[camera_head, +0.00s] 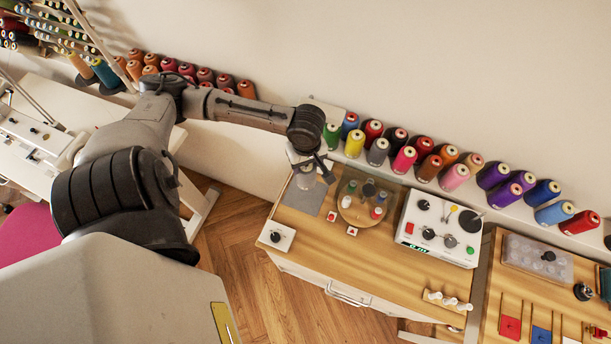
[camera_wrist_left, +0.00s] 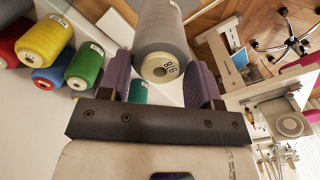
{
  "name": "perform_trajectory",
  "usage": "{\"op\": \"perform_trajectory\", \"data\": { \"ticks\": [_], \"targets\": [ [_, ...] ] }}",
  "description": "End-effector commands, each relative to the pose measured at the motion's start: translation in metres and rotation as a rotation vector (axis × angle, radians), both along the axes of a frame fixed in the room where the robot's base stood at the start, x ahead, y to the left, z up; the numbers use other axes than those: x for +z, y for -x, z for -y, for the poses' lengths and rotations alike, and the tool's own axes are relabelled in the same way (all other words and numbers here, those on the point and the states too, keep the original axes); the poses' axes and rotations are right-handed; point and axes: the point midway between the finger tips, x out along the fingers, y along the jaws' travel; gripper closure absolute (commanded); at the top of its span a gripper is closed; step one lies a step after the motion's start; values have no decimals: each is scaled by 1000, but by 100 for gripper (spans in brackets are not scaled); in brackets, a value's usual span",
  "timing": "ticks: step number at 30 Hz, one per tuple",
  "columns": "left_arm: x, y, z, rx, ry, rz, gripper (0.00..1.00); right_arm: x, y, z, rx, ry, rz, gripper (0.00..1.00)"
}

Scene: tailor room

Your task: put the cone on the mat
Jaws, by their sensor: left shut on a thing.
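The cone is a large grey thread cone (camera_wrist_left: 163,38) with a pale numbered end, in the left wrist view. My left gripper (camera_wrist_left: 165,85) is shut on it, with a purple pad on each side. In the head view my left gripper (camera_head: 312,166) points down at the left end of the wooden cabinet top, and the cone (camera_head: 305,181) shows partly below it. The grey mat (camera_head: 301,201) lies flat on the cabinet top, below the held cone. I cannot tell whether the cone's lower end touches the mat. My right gripper is not in view.
A round wooden tray (camera_head: 346,211) with small spools stands just right of the mat. A small white knob box (camera_head: 276,236) is in front. A white control box (camera_head: 440,228) stands farther right. A wall shelf with a row of coloured thread cones (camera_head: 404,158) runs behind.

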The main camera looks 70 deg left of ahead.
Motion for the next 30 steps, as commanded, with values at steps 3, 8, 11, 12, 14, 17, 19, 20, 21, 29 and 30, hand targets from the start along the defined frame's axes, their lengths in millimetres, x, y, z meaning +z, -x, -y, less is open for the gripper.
{"op": "perform_trajectory", "data": {
  "ticks": [3,8,11,12,14,17,19,20,21,29,30],
  "targets": [
    [-19,1,-3,33,2,-2,84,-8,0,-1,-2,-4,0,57],
    [-45,1,-4,41,3,-3,84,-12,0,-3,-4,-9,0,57],
    [-57,1,-4,38,1,-1,84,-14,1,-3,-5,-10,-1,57],
    [-60,1,-4,38,1,-1,84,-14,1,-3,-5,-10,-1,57],
    [-64,1,-4,37,2,-1,84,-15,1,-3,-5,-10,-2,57],
    [-67,1,-4,36,1,0,84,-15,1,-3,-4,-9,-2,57],
    [-71,1,-4,37,1,0,84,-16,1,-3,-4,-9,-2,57],
    [-74,1,-4,37,1,-1,84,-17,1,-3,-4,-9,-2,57],
    [-78,1,-4,37,1,-1,84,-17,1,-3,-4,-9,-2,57],
    [-104,1,-4,35,1,1,84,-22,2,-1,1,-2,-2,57],
    [-103,1,-4,34,0,1,84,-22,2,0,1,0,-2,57]
  ]
}}
